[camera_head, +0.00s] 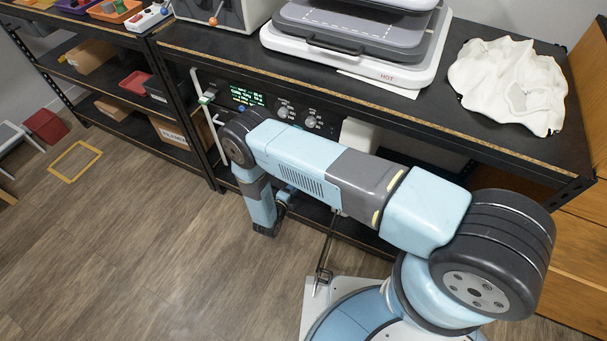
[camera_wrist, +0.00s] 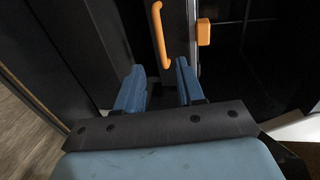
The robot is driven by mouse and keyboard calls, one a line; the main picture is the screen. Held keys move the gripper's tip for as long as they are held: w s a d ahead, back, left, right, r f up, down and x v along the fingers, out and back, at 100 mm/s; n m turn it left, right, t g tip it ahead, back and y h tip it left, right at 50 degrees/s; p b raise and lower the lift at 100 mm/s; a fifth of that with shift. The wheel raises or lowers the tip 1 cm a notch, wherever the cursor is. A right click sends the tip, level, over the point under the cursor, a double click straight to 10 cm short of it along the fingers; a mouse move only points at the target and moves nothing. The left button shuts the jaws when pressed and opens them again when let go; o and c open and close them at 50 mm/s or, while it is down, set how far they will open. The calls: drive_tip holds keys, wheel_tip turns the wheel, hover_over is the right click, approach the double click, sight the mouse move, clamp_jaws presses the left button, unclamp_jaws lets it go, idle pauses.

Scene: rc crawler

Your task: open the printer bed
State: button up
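In the wrist view, an orange bar handle (camera_wrist: 160,36) stands upright on a dark panel (camera_wrist: 133,38). My gripper (camera_wrist: 159,68) is open, with its two blue fingers apart. The handle's lower end shows in the gap between the fingertips; they do not appear to be closed on it, and the depth between them is hard to judge. A small orange block (camera_wrist: 204,33) sits right of the handle, beside a pale vertical edge. No printer bed can be clearly made out.
A black shelf (camera_head: 200,48) carries a white and grey machine marked HOT (camera_head: 440,52) and a crumpled white cloth (camera_head: 510,82). A control panel (camera_head: 265,101) with a lit display and knobs sits below.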

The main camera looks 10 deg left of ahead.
drive_tip(key=x, duration=0.9)
drive_tip(key=shift+d, duration=0.1)
drive_tip(key=shift+c, duration=0.3)
clamp_jaws()
